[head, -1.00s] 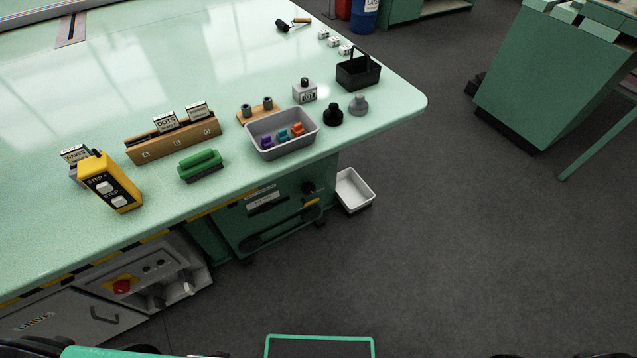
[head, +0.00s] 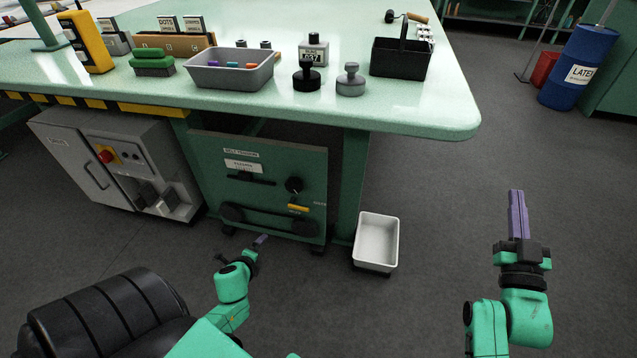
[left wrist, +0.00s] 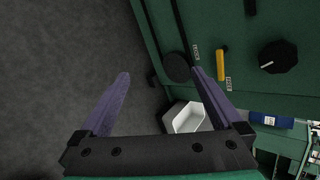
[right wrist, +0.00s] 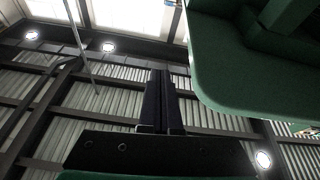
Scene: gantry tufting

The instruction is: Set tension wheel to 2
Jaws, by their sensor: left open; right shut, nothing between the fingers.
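The tension wheel is a black knob (head: 294,185) on the green panel (head: 308,222) under the table, below a belt tension label (head: 241,154). The knob also shows in the left wrist view (left wrist: 278,57) at the upper right, with a small pale pointer mark; its numbers are too small to read. A yellow handle (head: 298,208) sits just below the knob. My left gripper (head: 262,239) is open and empty, low in front of the panel and apart from the knob. My right gripper (head: 516,192) is shut and empty, off to the right over the floor.
A white bin (head: 378,240) stands on the floor right of the panel. The tabletop (head: 420,112) overhangs the panel and holds a grey tray (head: 228,70), stamps and a black basket (head: 400,60). A grey drive cabinet (head: 105,165) stands left.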

